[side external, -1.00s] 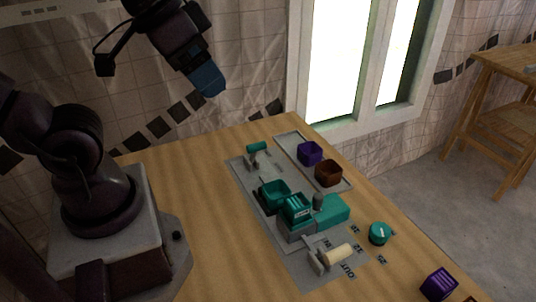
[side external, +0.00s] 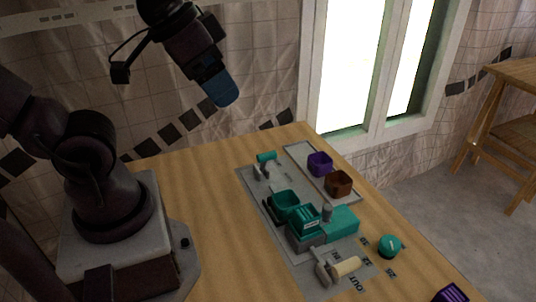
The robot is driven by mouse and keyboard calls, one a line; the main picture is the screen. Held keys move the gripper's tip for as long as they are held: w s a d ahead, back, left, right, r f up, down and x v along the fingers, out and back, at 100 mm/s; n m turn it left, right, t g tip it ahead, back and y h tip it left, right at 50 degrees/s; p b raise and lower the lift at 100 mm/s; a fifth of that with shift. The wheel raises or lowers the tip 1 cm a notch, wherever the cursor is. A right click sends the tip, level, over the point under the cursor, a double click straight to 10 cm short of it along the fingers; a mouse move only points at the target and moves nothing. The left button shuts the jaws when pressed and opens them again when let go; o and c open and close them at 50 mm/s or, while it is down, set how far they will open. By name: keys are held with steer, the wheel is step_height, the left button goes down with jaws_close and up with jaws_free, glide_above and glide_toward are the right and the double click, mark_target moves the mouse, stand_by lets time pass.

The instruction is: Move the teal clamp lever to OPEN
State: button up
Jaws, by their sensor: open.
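A lever with a teal grip (side external: 266,157) stands on a small grey bracket at the far end of the grey panel (side external: 254,180); it looks like the clamp lever. Any OPEN marking near it is too small to read. My gripper (side external: 224,99), with a blue end, hangs high above the table, to the left of the lever in the picture and well apart from it. It is open, and nothing shows in it; its separate fingers are hard to make out.
Teal bins (side external: 284,203) and a teal block (side external: 342,222) stand mid-panel. A cream handle (side external: 346,266) is at the near end, a teal knob (side external: 390,246) to the right. A tray holds purple (side external: 320,163) and brown (side external: 339,183) cups.

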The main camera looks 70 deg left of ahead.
steer(key=n+g, duration=0.6)
steer(key=n, duration=1.2)
glide_toward(268, 156)
steer(key=shift+s+f, duration=0.1)
steer(key=shift+f, duration=0.3)
step_height(268, 156, down, 12)
steer(key=shift+f, duration=0.1)
steer(key=shift+c, duration=0.2)
